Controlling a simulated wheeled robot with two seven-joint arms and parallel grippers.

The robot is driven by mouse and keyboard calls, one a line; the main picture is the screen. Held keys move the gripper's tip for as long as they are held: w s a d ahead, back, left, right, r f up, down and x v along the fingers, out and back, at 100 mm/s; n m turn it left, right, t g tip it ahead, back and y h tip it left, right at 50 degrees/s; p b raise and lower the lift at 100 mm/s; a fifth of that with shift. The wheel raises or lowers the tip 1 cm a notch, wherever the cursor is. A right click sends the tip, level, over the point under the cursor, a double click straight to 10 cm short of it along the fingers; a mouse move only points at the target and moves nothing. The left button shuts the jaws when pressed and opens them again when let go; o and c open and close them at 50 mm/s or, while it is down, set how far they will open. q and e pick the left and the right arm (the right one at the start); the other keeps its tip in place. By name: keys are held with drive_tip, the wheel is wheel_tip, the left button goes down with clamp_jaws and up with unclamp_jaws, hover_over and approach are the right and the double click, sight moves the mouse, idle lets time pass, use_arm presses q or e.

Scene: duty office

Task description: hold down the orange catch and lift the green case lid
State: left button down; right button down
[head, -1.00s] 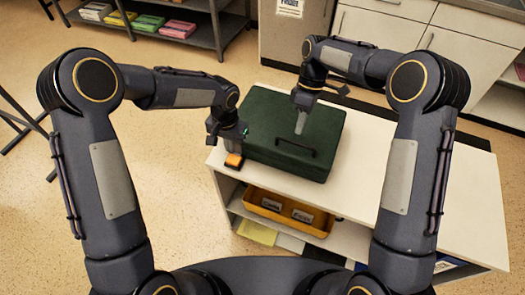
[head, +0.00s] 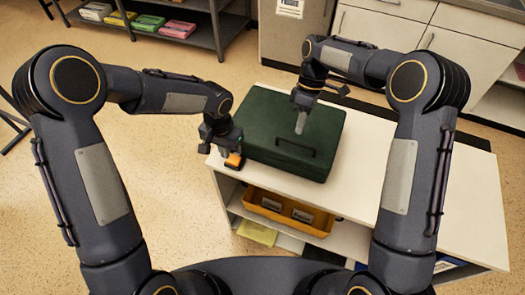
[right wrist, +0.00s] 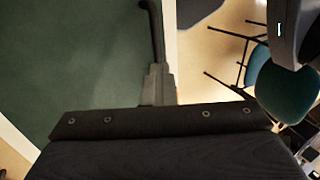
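The dark green case (head: 270,112) sits on the white counter with its lid down. A black handle (head: 295,147) is on the lid near the front edge. The orange catch (head: 234,160) is at the case's left front corner. My left gripper (head: 232,152) is right over the catch, its tip at or nearly touching it; its fingers are too small to tell open from shut. My right gripper (head: 300,128) points down over the lid just behind the handle. In the right wrist view its grey fingers (right wrist: 158,85) are together, with the handle (right wrist: 152,30) beyond them; contact is unclear.
The white counter (head: 375,170) has free room right of the case. A yellow tray (head: 270,213) with labelled items stands on the shelf below. A dark shelf with coloured stacks (head: 150,22) is at the back left. White cabinets (head: 390,35) stand behind.

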use_arm(q)
drive_tip(key=shift+s+a, duration=0.3)
drive_tip(key=shift+s, duration=0.45)
drive_tip(key=shift+s+a, duration=0.3)
drive_tip(key=shift+s, duration=0.45)
drive_tip(key=shift+s+a, duration=0.3)
drive_tip(key=shift+s, duration=0.45)
use_arm(e)
drive_tip(key=c, duration=2.2)
unclamp_jaws()
drive_tip(key=shift+c, duration=1)
unclamp_jaws()
use_arm(q)
drive_tip(key=shift+r, duration=0.1)
use_arm(e)
drive_tip(key=shift+r, duration=0.1)
use_arm(q)
drive_tip(key=shift+r+p, duration=1.2)
drive_tip(key=shift+p, duration=0.1)
use_arm(e)
drive_tip(key=shift+s+a+r, duration=0.2)
drive_tip(key=shift+s+r, duration=0.25)
drive_tip(key=shift+r, duration=0.35)
drive_tip(key=shift+s+a+r, duration=0.15)
drive_tip(key=shift+s+r, duration=0.35)
drive_tip(key=shift+r, duration=0.35)
drive_tip(key=shift+s+a+r, duration=0.2)
drive_tip(key=shift+s+r, duration=0.25)
drive_tip(key=shift+r, duration=0.35)
